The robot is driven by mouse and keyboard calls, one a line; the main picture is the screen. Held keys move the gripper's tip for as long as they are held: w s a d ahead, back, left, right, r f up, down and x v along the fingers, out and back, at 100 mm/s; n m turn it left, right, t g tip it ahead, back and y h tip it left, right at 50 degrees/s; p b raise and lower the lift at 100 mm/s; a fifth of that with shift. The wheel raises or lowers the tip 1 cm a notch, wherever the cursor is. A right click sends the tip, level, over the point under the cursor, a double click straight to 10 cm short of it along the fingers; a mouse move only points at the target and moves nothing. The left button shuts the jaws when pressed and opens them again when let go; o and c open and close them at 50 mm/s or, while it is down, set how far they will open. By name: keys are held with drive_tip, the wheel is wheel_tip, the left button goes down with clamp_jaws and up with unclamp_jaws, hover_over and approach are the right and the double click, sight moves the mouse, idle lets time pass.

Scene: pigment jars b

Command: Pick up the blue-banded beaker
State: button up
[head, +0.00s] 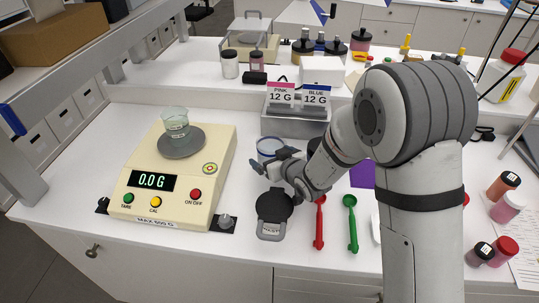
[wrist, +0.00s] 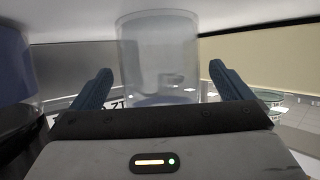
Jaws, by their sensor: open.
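The blue-banded beaker (head: 268,146) stands on the bench behind my gripper in the head view, right of the scale. My gripper (head: 273,161) is open and hides its lower part. In the wrist view, which appears upside down, the clear beaker (wrist: 158,55) shows between the two spread fingers of my gripper (wrist: 158,78). Its blue tint is near the picture's lower end of the glass. Gaps show on both sides, and I see no finger touching it.
The scale (head: 220,150), reading 0.0 G, carries another beaker (head: 174,120). A blue jar (wrist: 12,65) stands close beside the beaker in the wrist view. A metal rack (head: 295,125) with pink and blue signs is behind. Red (head: 319,225) and green (head: 351,225) scoops lie in front.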

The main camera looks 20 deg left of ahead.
drive_tip(key=shift+w+a+f, duration=0.15)
drive_tip(key=shift+w+a, duration=0.05)
drive_tip(key=shift+a, duration=0.1)
drive_tip(key=c, duration=1.3)
